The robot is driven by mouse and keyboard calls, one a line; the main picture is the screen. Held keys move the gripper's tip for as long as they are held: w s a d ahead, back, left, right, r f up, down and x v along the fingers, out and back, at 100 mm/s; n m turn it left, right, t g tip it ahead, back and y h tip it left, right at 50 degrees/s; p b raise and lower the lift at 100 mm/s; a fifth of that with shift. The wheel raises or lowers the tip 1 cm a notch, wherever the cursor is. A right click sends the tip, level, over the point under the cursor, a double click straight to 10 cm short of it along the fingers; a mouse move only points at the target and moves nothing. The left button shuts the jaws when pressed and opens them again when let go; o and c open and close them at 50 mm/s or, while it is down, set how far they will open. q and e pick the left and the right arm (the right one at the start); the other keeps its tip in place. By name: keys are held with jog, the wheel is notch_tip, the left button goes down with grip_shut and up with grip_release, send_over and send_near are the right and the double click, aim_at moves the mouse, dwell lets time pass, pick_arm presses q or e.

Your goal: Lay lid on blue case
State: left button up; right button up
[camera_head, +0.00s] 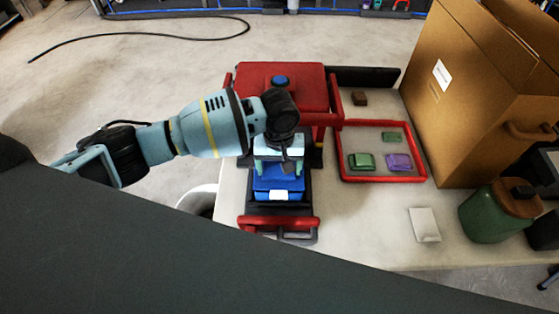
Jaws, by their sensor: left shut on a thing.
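The blue case (278,186) sits in a dark tray-like holder in front of the red unit, with a pale patch on its front. My left gripper (279,156) points down directly above the back part of the case. It is shut on the lid, which is mostly hidden under the gripper and hard to tell apart from it. I cannot tell whether the lid touches the case. My right gripper is not in view.
A red unit with a blue knob (281,82) stands behind the case. A red-framed tray (382,178) holds green and purple blocks to the right. A cardboard box (450,100), a green canister (492,212) and a white card (425,225) lie farther right. A red handle (279,223) sticks out in front.

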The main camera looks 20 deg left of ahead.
pick_arm(q)
jog(key=shift+f, duration=0.1)
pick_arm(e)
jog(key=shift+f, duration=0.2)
pick_arm(q)
jog(key=shift+p, duration=0.5)
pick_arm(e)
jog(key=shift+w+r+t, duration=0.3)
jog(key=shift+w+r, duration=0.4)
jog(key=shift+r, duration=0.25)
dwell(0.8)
pick_arm(q)
jog(key=shift+f, duration=0.3)
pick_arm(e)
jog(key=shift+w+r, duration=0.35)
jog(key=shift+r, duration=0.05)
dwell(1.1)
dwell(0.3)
pick_arm(q)
jog(key=o, duration=1)
jog(key=shift+r, duration=0.45)
jog(key=shift+r, duration=3.45)
